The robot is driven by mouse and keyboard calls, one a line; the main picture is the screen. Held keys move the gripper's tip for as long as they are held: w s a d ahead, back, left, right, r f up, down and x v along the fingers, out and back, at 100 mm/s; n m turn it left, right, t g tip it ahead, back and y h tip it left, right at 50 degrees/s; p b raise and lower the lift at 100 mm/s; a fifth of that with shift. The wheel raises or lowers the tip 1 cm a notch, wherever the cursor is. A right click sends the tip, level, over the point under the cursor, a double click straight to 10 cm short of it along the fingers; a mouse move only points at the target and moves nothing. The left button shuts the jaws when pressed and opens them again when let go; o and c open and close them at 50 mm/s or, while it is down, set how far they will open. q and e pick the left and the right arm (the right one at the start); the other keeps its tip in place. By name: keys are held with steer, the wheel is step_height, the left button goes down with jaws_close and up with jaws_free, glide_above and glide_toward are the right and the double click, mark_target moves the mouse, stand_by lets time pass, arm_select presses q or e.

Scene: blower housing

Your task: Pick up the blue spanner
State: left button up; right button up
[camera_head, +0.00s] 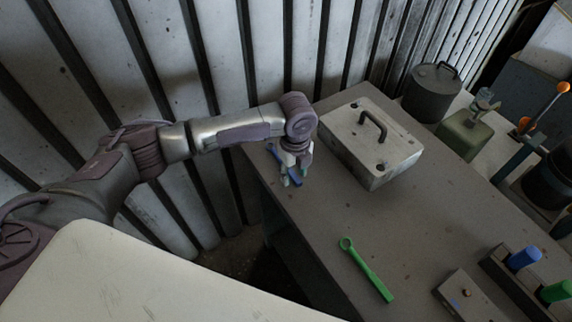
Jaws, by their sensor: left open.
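The blue spanner (295,181) lies at the left end of the grey table, partly hidden under my left gripper. My left gripper (291,178) points down over it with its fingers open, close around or beside the spanner; I cannot tell whether they touch it. A green spanner (367,270) lies apart on the table nearer the front. My right gripper is not in view.
A pale metal box with a handle (370,145) stands just right of my left gripper. A dark lidded pot (432,92) and a green device (466,134) stand behind. A holder with blue (524,258) and green handles is at the right. The table (310,225) is clear around the green spanner.

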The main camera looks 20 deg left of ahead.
arm_select(q)
jaws_close()
steer(key=shift+r, duration=0.15)
steer(key=shift+r, duration=0.5)
step_height(320, 180, up, 3)
steer(key=shift+f+b, duration=0.15)
steer(key=shift+b, duration=0.5)
steer(key=d+r+b, duration=0.2)
steer(key=d+r, duration=0.5)
steer(key=d, duration=0.4)
steer(key=shift+w+d+b, duration=0.25)
steer(key=shift+d+b, duration=0.15)
steer(key=shift+a, duration=0.1)
